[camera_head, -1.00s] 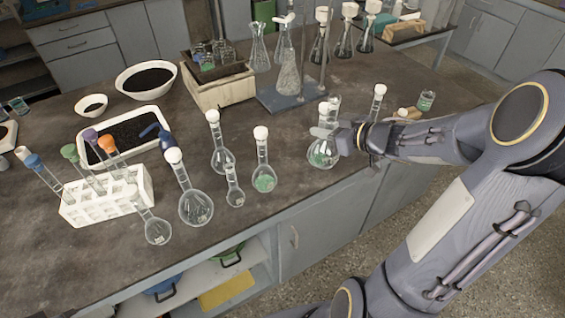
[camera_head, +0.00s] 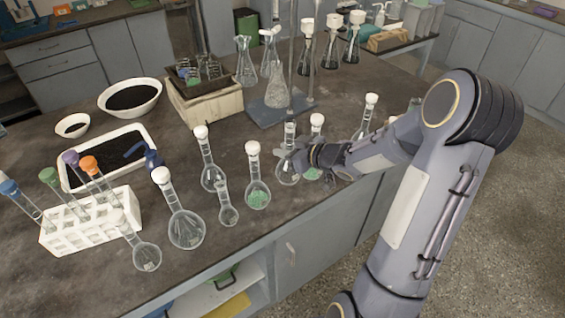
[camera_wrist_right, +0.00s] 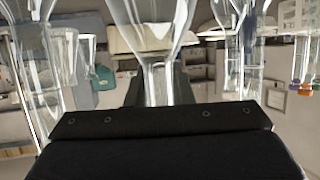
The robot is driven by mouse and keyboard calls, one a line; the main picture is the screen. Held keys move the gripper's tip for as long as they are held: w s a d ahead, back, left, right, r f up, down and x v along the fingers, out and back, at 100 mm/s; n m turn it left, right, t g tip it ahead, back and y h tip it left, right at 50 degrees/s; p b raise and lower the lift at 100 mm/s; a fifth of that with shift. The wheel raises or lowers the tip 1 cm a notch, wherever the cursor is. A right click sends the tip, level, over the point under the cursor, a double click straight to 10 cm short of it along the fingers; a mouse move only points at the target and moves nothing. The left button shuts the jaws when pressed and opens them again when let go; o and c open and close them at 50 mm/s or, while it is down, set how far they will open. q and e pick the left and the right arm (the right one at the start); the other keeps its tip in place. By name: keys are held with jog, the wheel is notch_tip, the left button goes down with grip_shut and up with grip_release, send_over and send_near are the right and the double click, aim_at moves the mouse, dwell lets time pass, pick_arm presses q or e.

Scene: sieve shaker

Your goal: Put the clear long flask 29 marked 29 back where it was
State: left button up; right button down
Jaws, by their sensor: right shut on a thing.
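My right gripper (camera_head: 300,158) is shut on a clear long-necked flask (camera_head: 288,170) in the head view. The flask is upright, with its bulb low over the bench near the front edge; I cannot tell if it touches. In the right wrist view its glass neck (camera_wrist_right: 160,82) stands between my fingers. No marking 29 can be read on it. A white-capped flask with green contents (camera_head: 316,122) stands just behind my gripper, partly hidden by it. My left gripper is not in view.
A white-capped green-filled flask (camera_head: 258,192) and a small clear flask (camera_head: 228,214) stand left of the held one. A capped flask (camera_head: 371,102) stands to the right. A white rack (camera_head: 90,236) holds colour-capped tubes. A wooden box (camera_head: 205,103) sits behind.

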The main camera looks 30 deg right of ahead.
aim_at(283, 160)
jog(key=shift+w+a+f, duration=0.15)
jog(key=shift+a+f, duration=0.05)
jog(key=shift+f, duration=0.1)
jog(key=f, duration=0.2)
jog(key=shift+w+a+f+b, duration=0.15)
jog(key=shift+w+f+b, duration=0.05)
jog(key=shift+f+b, duration=0.15)
jog(key=shift+f, duration=0.4)
jog(key=shift+f, duration=0.2)
jog(key=c, duration=1.3)
grip_release()
jog(key=shift+r, duration=0.15)
